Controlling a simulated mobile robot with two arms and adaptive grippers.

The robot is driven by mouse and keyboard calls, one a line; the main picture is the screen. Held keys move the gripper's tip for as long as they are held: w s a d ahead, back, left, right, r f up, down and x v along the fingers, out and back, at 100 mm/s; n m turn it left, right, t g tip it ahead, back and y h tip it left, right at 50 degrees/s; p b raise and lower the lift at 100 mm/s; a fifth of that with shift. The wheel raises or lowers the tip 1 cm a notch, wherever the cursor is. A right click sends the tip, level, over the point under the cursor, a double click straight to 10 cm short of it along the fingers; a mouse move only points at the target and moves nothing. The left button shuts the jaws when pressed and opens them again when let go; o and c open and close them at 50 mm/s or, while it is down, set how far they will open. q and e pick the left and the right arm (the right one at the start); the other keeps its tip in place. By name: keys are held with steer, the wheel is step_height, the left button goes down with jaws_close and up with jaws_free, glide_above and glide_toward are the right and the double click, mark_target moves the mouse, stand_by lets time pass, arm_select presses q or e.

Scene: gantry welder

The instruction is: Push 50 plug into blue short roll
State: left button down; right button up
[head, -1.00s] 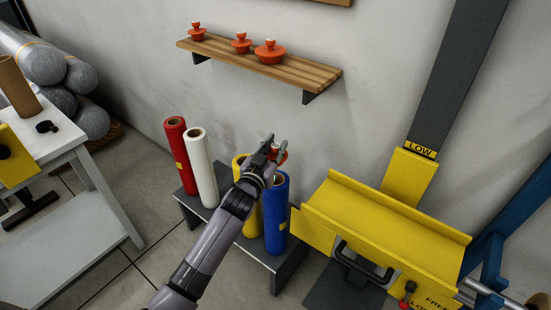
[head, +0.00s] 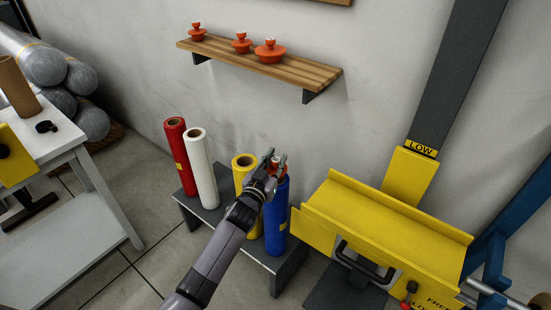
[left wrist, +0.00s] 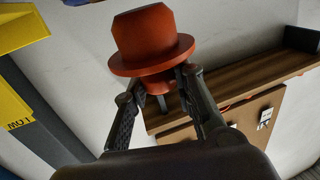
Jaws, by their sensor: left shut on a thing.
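My left gripper (head: 271,160) is shut on an orange-red plug (head: 280,162), which lines up in the head view with the top end of the blue short roll (head: 275,218). In the left wrist view the plug (left wrist: 150,40) is held by its knob between both fingertips (left wrist: 158,82). Its flange and tapered end show clear of any roll there. The blue roll stands upright on a low grey stand (head: 238,242); its top opening is mostly hidden by my gripper and the plug. My right gripper is not in view.
A yellow roll (head: 244,164) stands close beside the blue one, partly behind my arm. White (head: 200,170) and red (head: 176,145) rolls stand further left. A wall shelf (head: 315,77) bears three orange plugs (head: 270,50). A yellow machine part (head: 385,220) stands close on the right.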

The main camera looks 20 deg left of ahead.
mark_target(275, 169)
arm_select(q)
steer(key=shift+f, duration=0.25)
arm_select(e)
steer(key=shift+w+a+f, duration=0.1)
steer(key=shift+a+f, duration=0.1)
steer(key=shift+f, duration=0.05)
arm_select(q)
steer(key=shift+f+b, duration=0.25)
steer(key=shift+b, duration=0.2)
steer(key=shift+f+b, duration=0.8)
steer(key=shift+f, duration=0.25)
steer(key=shift+f+b, duration=0.5)
steer(key=shift+f, duration=0.1)
steer(key=c, duration=1.3)
jaws_free()
steer(key=shift+r, duration=0.1)
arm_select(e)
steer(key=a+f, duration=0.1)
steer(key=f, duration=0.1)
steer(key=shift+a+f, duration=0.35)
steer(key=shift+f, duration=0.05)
